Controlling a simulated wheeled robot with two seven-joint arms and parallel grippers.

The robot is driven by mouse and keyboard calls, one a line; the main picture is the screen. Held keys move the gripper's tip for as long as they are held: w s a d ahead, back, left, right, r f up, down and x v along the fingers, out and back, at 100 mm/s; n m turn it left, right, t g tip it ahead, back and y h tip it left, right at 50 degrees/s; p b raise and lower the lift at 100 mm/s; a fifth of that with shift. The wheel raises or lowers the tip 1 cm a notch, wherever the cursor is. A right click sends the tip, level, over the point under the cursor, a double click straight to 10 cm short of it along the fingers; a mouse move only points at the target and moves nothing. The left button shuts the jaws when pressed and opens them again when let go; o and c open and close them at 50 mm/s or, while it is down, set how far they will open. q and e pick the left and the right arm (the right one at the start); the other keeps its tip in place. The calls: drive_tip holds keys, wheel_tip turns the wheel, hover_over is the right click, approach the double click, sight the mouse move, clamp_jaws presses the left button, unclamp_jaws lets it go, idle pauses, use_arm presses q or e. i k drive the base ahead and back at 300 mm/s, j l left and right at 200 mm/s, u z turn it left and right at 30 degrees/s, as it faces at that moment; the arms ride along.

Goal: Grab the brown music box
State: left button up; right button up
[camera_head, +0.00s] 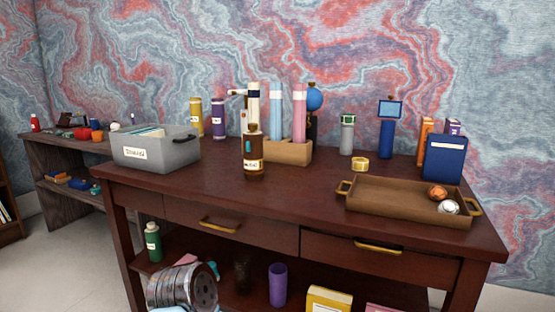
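I cannot clearly make out a brown music box. A small dark brown object (72,120), which looks like a box with a raised lid, stands on the side table at the far left. It is too small in the view to tell if it is the music box. Neither of my grippers is in view.
The dark red desk (330,205) holds a grey bin (160,153), brown bottle (253,160), wooden holder with tubes (288,151), gold tin (360,165), blue box (445,158) and wooden tray (385,202) with two balls. The desk's front middle is clear. The side table (62,150) stands left.

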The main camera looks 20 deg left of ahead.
sight(253, 161)
drive_tip(key=j, duration=0.85)
drive_tip(key=i+j, duration=0.15)
drive_tip(key=j, duration=0.7)
